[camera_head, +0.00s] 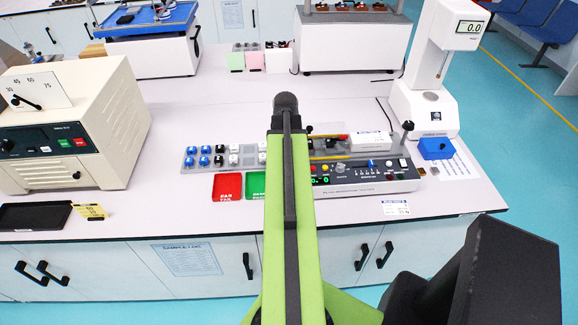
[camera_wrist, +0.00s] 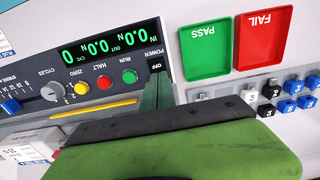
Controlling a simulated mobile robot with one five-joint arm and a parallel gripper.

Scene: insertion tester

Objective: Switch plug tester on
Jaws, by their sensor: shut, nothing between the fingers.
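The plug tester (camera_head: 372,183) is a grey bench unit on the table, partly hidden behind my green arm in the head view. In the wrist view its front panel (camera_wrist: 30,75) appears upside down. Its display (camera_wrist: 98,40) is lit green and shows zeros. A POWER label with OFF beside it marks the power switch area (camera_wrist: 156,80); the switch itself is hard to make out. My gripper (camera_wrist: 152,119) is shut and empty, close to that area in the wrist view. Whether it touches the switch cannot be told. My arm hides it in the head view.
A red FAIL tray (camera_head: 227,187) and a green PASS tray (camera_head: 255,186) lie left of the tester. Blue, black and white plugs (camera_head: 205,155) stand behind them. A cream oven-like unit (camera_head: 75,125) stands left, a white test stand (camera_head: 425,105) right.

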